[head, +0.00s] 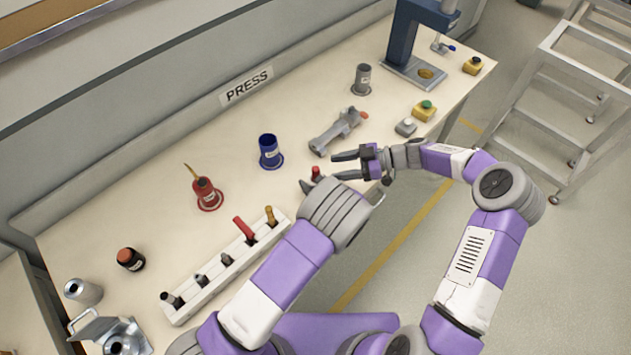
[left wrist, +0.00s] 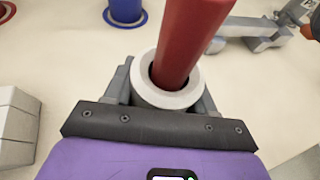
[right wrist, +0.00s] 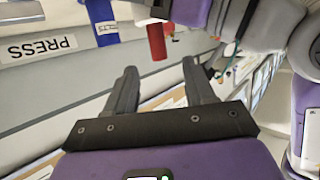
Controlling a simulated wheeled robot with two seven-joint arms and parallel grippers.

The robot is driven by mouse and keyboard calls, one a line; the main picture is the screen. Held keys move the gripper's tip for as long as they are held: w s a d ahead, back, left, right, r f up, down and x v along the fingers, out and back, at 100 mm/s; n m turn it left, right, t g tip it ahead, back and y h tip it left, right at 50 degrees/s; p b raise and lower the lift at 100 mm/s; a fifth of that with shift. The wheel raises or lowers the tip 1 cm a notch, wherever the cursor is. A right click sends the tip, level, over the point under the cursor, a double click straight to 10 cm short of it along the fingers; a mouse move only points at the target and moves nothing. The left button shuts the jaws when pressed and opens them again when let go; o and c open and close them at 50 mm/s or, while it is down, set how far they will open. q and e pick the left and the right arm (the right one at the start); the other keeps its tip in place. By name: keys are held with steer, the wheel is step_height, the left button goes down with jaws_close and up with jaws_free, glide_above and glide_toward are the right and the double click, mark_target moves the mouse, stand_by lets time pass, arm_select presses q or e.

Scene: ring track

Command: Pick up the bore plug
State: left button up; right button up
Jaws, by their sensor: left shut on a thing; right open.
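A red cylinder (left wrist: 190,40), which I take to be the bore plug, stands up through a light grey ring (left wrist: 150,98). My left gripper (left wrist: 165,85) is shut around the ring, one finger on each side. In the head view the red top (head: 316,172) shows just past my left gripper (head: 308,186); the ring is mostly hidden there. My right gripper (head: 343,165) is open and empty, to the right of the red top. In the right wrist view the red cylinder (right wrist: 157,42) is beyond the open fingers (right wrist: 160,68), apart from them.
A white rack (head: 205,293) with a red handle, a yellow handle and several dark pieces lies at the front. A blue cup (head: 269,148), a red oil can (head: 204,190), a grey clamp-like tool (head: 335,132) and a press (head: 412,45) stand on the bench.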

steer(key=shift+r+x, duration=0.15)
steer(key=shift+x, duration=2.15)
steer(key=shift+r+x, duration=0.1)
steer(key=shift+x, duration=2.2)
steer(key=shift+w, duration=0.1)
steer(key=shift+c, duration=0.3)
jaws_close()
